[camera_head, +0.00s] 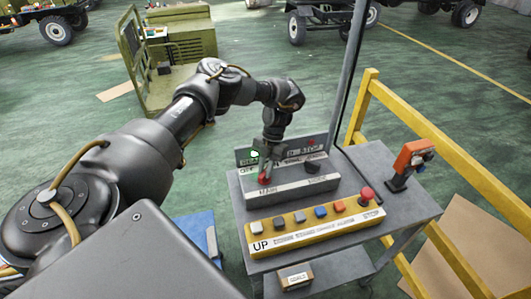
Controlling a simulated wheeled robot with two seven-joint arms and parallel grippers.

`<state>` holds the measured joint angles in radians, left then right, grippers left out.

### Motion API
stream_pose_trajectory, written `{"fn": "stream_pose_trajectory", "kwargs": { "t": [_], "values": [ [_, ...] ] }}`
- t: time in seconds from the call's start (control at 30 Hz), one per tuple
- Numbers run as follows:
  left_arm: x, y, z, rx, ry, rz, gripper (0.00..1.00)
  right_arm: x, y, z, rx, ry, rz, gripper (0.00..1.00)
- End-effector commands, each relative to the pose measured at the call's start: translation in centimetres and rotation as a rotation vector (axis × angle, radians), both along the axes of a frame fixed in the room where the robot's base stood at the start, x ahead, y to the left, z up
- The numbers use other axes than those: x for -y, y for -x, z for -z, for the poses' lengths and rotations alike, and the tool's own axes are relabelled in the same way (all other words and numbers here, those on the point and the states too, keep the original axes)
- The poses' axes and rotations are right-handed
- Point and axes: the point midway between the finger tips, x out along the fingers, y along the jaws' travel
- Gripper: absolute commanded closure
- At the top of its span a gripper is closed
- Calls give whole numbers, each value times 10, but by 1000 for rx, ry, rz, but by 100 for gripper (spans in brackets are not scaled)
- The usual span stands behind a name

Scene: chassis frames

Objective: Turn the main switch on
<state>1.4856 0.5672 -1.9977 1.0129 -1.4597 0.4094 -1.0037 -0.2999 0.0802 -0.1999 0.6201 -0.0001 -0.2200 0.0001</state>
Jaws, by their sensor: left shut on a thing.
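A grey control box (300,187) stands on the grey cart at the right of centre, with a labelled panel along its back. A red switch knob (264,179) sits at the left of the box top, partly hidden by my gripper. My left gripper (267,170) reaches down from above and is shut on this red knob. A black knob (312,167) sits to its right on the same box. A small green light (254,154) shows at the back panel's left. Which way the red knob is turned cannot be made out. My right gripper is not in view.
In front of the box lies a yellow button panel (300,240) with several buttons and a red mushroom button (367,194). An orange-and-black device (410,163) stands on the cart's right. A grey pole (348,75) and yellow railing (440,140) border the cart behind and right.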

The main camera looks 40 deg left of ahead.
Motion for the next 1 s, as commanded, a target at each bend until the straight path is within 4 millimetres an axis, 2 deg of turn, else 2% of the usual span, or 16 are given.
{"fn": "stream_pose_trajectory", "kwargs": {
  "t": [0.03,0.07,0.2,0.57,0.67,1.0],
  "values": [
    [0,0,0,1,-1,1,100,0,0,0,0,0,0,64],
    [0,0,0,1,-1,1,80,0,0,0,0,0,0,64],
    [0,0,0,0,-1,1,62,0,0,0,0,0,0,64],
    [0,-2,-4,1,0,1,62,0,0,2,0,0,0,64],
    [0,-8,-14,3,-1,2,62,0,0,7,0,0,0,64],
    [-5,-33,-76,4,-4,0,62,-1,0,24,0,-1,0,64]
  ]
}}
